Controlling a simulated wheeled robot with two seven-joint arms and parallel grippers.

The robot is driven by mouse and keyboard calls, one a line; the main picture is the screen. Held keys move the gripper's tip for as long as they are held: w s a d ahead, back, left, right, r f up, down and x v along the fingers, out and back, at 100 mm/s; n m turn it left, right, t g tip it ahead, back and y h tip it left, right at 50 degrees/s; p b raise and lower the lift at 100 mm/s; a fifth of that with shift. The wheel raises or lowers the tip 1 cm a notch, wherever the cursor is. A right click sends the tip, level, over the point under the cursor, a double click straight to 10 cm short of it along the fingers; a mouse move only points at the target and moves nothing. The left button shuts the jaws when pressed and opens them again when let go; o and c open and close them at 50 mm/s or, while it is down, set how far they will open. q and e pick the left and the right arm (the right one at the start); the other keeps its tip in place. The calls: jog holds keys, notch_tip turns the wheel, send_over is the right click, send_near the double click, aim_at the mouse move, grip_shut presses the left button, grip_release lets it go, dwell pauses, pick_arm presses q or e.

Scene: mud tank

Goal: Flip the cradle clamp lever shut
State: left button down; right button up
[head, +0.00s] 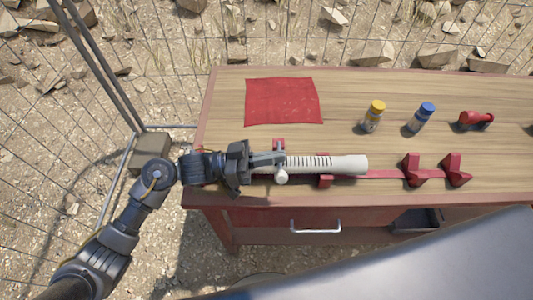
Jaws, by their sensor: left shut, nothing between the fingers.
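A pale ribbed tube (340,164) lies level along a red cradle (326,181) near the front edge of the bench. A small red upright part (278,144) stands just behind the tube at its left end; it may be the clamp lever, but I cannot tell. My left gripper (281,158) comes in from the left, over the tube's left end. Its fingers are shut with nothing between them, just in front of the small red part. I cannot tell whether they touch it. The tube's left end is hidden by the gripper. My right gripper is not in view.
The wooden bench (215,110) carries a red cloth (284,101), a yellow-capped bottle (372,117), a blue-capped bottle (420,118) and a red cylinder (475,119). Red wedge blocks (412,169) stand right of the tube. The bench between cloth and tube is clear.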

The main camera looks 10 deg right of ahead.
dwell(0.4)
pick_arm(q)
notch_tip(320, 180, up, 5)
jog(key=p, duration=0.5)
jog(key=f+b+v, duration=0.1)
jog(key=b+v, duration=0.3)
jog(key=v, duration=0.5)
jog(key=shift+w+f, duration=0.2)
jog(key=shift+w, duration=0.05)
